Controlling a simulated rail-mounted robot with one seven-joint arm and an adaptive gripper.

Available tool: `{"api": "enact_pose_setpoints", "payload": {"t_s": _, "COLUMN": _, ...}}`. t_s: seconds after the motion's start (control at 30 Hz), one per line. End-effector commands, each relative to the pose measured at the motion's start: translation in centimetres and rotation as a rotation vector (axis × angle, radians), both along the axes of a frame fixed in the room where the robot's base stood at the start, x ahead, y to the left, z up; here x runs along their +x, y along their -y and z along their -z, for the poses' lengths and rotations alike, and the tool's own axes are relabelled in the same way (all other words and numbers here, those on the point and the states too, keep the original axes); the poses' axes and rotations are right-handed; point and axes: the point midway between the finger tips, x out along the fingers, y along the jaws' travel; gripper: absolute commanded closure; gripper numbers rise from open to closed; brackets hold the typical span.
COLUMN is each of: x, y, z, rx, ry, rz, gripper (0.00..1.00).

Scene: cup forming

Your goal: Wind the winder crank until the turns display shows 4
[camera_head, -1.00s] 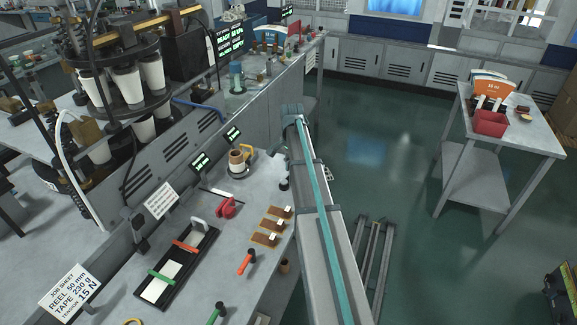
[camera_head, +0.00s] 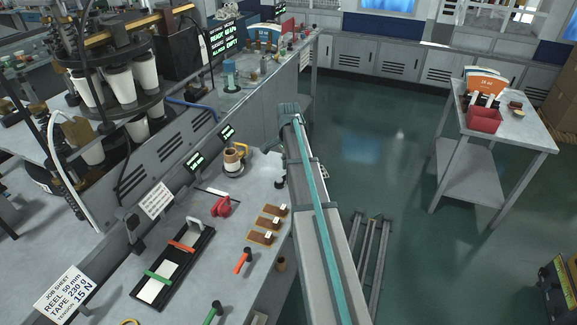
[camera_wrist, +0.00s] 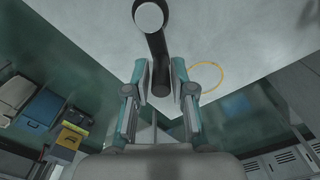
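In the wrist view a dark bar (camera_wrist: 158,60) with a pale round end reaches down between the fingers of my gripper (camera_wrist: 161,72). I cannot tell whether this is the winder crank. Its lower end sits between the finger pads, with hardly any gap visible; whether they grip it is unclear. My gripper is not visible in the head view. Two small dark displays, a nearer one (camera_head: 195,161) and a farther one (camera_head: 227,132), stand along the back of the bench; their green text is too small to read. The winder is not clearly identifiable.
A yellow ring (camera_wrist: 207,78) lies near the bench edge. A side table (camera_head: 527,135) holds a red bin (camera_head: 485,120).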

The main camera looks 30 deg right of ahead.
Motion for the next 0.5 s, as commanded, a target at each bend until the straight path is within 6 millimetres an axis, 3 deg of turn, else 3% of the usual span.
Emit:
{"api": "enact_pose_setpoints", "payload": {"t_s": 0.1, "x": 0.02, "y": 0.00, "z": 0.00, "rx": -0.001, "ry": 0.001, "rz": 0.000, "gripper": 0.57}}
{"api": "enact_pose_setpoints", "payload": {"t_s": 0.5, "x": 0.12, "y": 0.06, "z": -0.69, "rx": -0.002, "ry": 0.003, "rz": 0.000, "gripper": 0.57}}
